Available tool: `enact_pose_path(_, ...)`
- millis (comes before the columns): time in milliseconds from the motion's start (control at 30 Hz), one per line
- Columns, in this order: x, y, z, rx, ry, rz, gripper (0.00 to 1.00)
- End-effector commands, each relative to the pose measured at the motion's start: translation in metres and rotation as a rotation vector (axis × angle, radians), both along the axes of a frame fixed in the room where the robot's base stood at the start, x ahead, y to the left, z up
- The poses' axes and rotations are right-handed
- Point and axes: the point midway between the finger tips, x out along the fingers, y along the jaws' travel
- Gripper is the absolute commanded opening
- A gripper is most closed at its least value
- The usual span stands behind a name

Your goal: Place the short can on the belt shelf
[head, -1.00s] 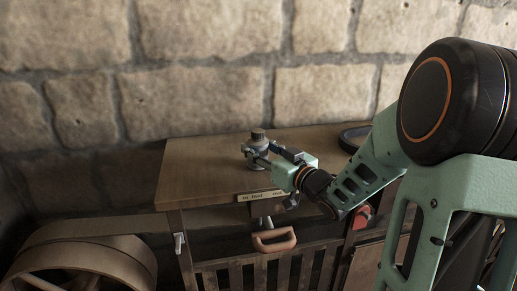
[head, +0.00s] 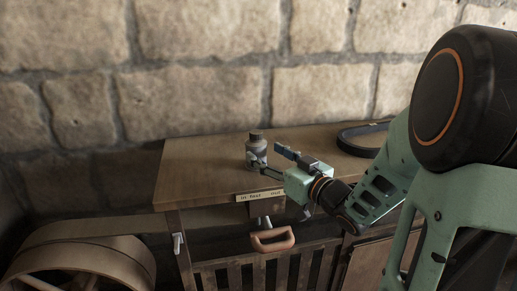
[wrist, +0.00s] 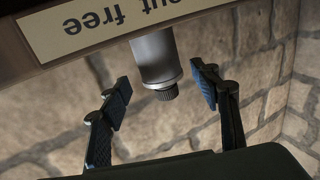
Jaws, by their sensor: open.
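A short grey can (head: 255,152) with a dark cap stands upright on the wooden shelf top (head: 200,172), near its front edge and above the label. In the wrist view the can (wrist: 156,56) appears upside down, its cap pointing down the picture between the fingers. My gripper (head: 272,160) is open just right of the can. In the wrist view my gripper (wrist: 160,84) has its fingers spread wide, with a clear gap on each side of the can. No finger touches the can there.
A black oval belt or ring (head: 362,138) lies at the right of the top. A label plate (head: 260,196) is on the front edge, with an orange-brown handle (head: 273,240) below. A large belt wheel (head: 80,255) is at lower left. The stone wall (head: 200,70) stands behind.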

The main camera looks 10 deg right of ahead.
Motion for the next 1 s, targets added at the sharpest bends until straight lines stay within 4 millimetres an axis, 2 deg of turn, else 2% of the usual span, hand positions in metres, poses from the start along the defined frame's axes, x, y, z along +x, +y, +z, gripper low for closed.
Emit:
enact_pose_path(33, -0.011, -0.005, 0.001, -0.001, 0.001, -0.004, 0.57)
enact_pose_path(200, -0.042, -0.018, 0.001, 0.0, 0.0, -0.004, 0.57)
enact_pose_path(400, -0.061, -0.025, 0.0, 0.0, 0.0, -0.001, 0.57)
enact_pose_path(900, -0.064, -0.026, 0.0, 0.0, 0.0, 0.002, 0.57)
enact_pose_path(1000, -0.061, -0.013, 0.002, -0.003, -0.003, 0.028, 0.57)
